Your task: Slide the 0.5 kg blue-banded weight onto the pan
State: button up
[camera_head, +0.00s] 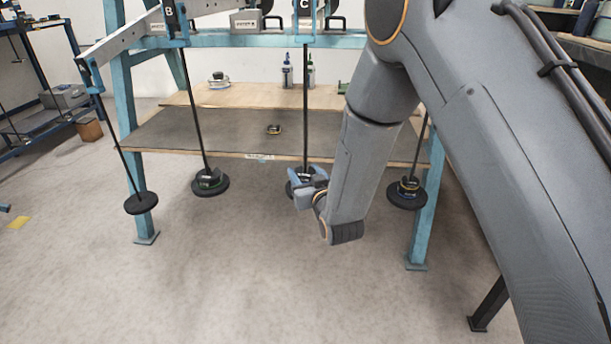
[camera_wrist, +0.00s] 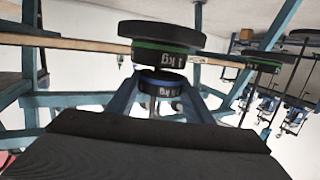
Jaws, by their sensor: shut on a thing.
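My gripper (camera_head: 309,186) is at the hanging pan (camera_head: 290,189) on the rod below the arm marked C. In the wrist view, which is upside down, my gripper (camera_wrist: 160,92) is shut on the blue-banded weight (camera_wrist: 161,83), a dark disc whose marking I cannot read surely. A green-banded weight marked 1 kg (camera_wrist: 161,52) lies between it and the dark pan (camera_wrist: 160,33). The blue-banded weight is directly over the green-banded one; whether they touch is unclear. In the head view my fingers hide most of this stack.
An empty pan (camera_head: 141,203) hangs at left, a pan with a green-banded weight (camera_head: 208,182) beside it, and a pan with a yellow-banded weight (camera_head: 408,187) at right. Blue frame legs (camera_head: 138,190) stand nearby. The table (camera_head: 235,132) behind holds another weight (camera_head: 273,129) and bottles.

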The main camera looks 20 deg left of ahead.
jog(key=shift+w+a+r, duration=0.1)
jog(key=shift+w+a, duration=0.1)
jog(key=shift+w, duration=0.6)
dwell(0.8)
jog(key=shift+f, duration=0.4)
dwell(0.4)
jog(key=o, duration=1.3)
jog(key=shift+o, duration=0.6)
jog(key=shift+f, duration=0.1)
jog(key=p+v, duration=0.3)
jog(key=v, duration=0.4)
